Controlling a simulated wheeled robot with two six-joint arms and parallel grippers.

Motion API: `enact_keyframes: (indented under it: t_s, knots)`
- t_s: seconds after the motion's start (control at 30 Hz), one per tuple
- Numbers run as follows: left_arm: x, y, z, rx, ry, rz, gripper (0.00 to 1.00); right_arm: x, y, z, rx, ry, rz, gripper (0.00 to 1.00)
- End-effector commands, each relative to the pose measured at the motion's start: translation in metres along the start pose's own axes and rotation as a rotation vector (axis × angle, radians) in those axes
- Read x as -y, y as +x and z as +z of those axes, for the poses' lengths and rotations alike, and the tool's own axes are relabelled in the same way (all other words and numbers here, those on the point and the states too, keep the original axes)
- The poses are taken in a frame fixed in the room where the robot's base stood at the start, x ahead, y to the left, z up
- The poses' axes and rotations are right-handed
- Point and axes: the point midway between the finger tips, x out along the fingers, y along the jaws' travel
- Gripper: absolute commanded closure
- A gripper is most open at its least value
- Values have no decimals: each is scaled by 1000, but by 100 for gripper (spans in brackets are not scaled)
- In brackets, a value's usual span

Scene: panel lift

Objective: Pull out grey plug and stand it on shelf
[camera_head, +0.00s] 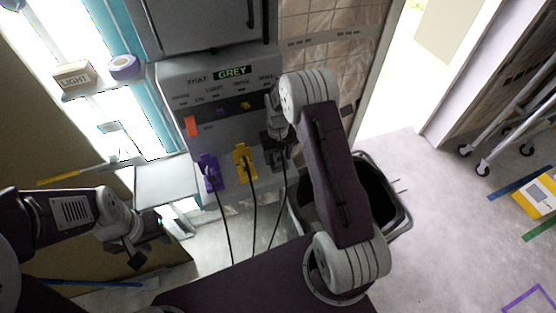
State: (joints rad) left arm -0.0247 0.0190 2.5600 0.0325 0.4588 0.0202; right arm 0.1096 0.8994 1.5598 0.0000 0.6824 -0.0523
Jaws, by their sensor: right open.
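The grey panel (180,90) carries a lit sign reading GREY. A purple plug (209,174) and a yellow plug (245,163) sit low on it, each with a dark cable. The grey plug (279,153) is to their right, partly hidden, its cable hanging down. My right gripper (277,128) is open at the panel's right side, just above the grey plug; I cannot tell whether they touch. My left gripper (143,250) is at lower left, away from the plugs; its jaw opening is unclear. A pale grey shelf (165,182) stands left of the panel.
A dark bin (397,222) stands below and right of the panel, behind my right arm. A small upper ledge holds a box marked LIGHT (74,75) and a purple tape roll (124,67). A metal trolley (505,135) stands far right. Floor between is clear.

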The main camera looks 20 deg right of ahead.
Motion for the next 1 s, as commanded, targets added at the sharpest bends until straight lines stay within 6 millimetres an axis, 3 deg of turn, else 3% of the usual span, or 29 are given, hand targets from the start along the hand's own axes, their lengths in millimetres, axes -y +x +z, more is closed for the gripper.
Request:
enact_keyframes:
  t_s: [0.57, 0.67, 0.8, 1.0]
  knots:
    - [0, -2, 0, 0, 0, 0, 64, 0, 0, 0, 0, 0, 0, 40]
    - [0, -2, 0, 0, 0, 0, 64, 0, 0, 0, 0, 0, 0, 62]
    - [0, -2, 0, 0, 0, 0, 64, 0, 0, 0, 0, 0, 0, 100]
    - [0, -2, 0, 0, 0, 0, 64, 0, -1, 0, 0, 0, 0, 100]
